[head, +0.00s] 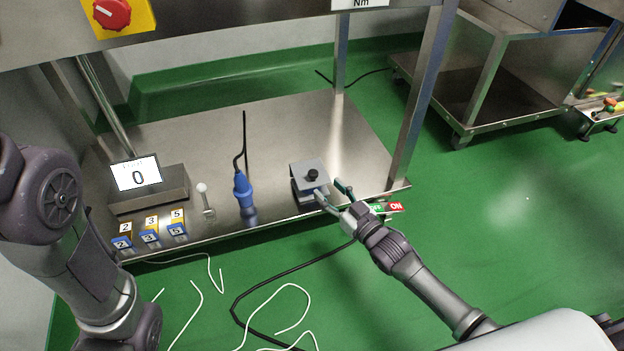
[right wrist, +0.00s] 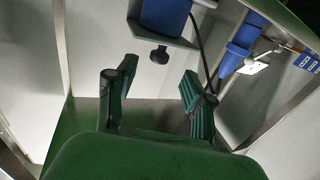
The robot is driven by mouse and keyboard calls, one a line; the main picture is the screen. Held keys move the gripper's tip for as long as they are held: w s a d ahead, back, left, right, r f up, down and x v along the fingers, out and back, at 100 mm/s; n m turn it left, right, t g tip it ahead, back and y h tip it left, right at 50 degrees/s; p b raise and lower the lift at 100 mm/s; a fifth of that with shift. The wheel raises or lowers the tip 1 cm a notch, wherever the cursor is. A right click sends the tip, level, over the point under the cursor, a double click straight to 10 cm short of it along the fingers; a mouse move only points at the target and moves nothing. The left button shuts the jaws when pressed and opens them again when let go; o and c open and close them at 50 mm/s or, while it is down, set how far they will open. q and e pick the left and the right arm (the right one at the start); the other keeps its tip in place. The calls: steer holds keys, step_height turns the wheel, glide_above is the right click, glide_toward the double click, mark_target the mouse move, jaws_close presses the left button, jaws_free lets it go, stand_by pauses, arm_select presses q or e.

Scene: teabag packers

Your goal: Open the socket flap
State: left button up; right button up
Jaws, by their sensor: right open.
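The socket (head: 299,193) is a small box near the front edge of the steel shelf. Its grey flap (head: 303,166) lies across the top and carries a black knob (head: 312,175). In the right wrist view the knob (right wrist: 160,55) shows beyond the fingertips, beside the flap's grey plate (right wrist: 183,41) and a blue part (right wrist: 165,17) of the socket. My right gripper (head: 330,189) is open and empty at the right front side of the socket. In the right wrist view the gripper (right wrist: 150,82) has its fingers wide apart, with the knob apart from both.
A blue plug (head: 243,190) with a black cable stands left of the socket. Further left are a small white-tipped lever (head: 204,198), numbered blocks (head: 150,230) and a display (head: 137,174) reading 0. A steel post (head: 420,105) rises at the right. Loose cables lie on the floor.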

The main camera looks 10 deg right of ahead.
mark_target(316, 178)
steer(key=b+x, duration=0.1)
steer(key=x, duration=0.1)
steer(key=b+x, duration=0.1)
steer(key=x, duration=0.1)
steer(key=b+x, duration=0.1)
steer(key=x, duration=0.1)
steer(key=shift+w+f, duration=0.2)
steer(key=shift+f, duration=0.05)
steer(key=shift+w+a+r+b, duration=0.15)
steer(key=shift+w+a+b, duration=0.2)
steer(key=shift+w, duration=0.25)
jaws_close()
